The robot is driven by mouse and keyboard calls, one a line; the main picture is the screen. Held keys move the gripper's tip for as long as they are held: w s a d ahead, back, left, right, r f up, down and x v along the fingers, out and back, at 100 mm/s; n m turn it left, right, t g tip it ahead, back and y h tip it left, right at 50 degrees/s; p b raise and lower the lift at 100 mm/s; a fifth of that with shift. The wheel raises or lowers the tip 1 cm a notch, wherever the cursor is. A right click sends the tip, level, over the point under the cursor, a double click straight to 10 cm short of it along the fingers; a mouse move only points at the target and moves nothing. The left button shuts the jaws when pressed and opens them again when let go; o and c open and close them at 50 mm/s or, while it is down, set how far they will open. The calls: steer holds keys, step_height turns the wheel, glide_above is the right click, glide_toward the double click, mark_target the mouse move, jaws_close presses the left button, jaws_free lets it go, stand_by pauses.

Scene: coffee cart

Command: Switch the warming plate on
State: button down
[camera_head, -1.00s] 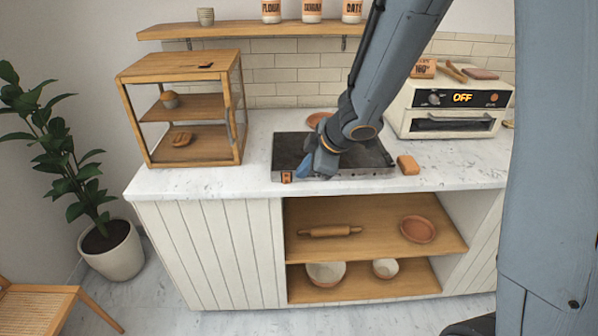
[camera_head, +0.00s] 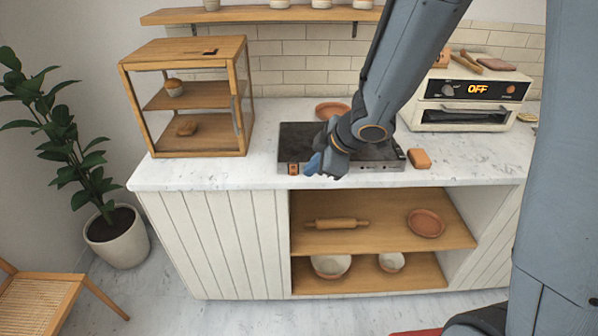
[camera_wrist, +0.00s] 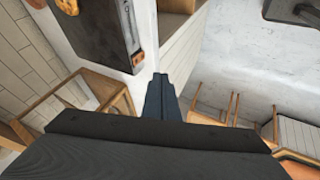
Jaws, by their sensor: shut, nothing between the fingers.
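The warming plate (camera_head: 300,135) is a flat unit with a dark top and a metal front, lying at the counter's front edge; in the wrist view its dark top (camera_wrist: 92,28) shows at upper left. A small orange-and-dark switch (camera_head: 293,169) is at the left end of its front. My gripper (camera_head: 312,168) is shut and empty, low in front of the plate, just right of the switch. In the wrist view its blue fingers (camera_wrist: 161,80) are together, pointing past the plate's corner. I cannot tell whether they touch the plate. The switch's position is too small to read.
A glass-sided wooden case (camera_head: 190,100) stands left of the plate. An orange-brown block (camera_head: 419,158) lies right of it, and a terracotta dish (camera_head: 331,110) behind. An oven (camera_head: 470,100) reading OFF stands at right. Counter between case and plate is clear.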

mark_target(293, 170)
steer(key=b+x, duration=0.2)
steer(key=x, duration=0.8)
steer(key=shift+a+f+b, duration=0.1)
steer(key=shift+f+b, duration=0.1)
steer(key=shift+b, duration=0.15)
steer(key=shift+w+r+p, duration=0.1)
steer(key=shift+w+p, duration=0.6)
steer(key=shift+w, duration=0.35)
steer(key=shift+w+p, duration=0.4)
steer(key=shift+w, duration=0.5)
steer(key=shift+f+b, duration=0.3)
steer(key=shift+b, duration=0.4)
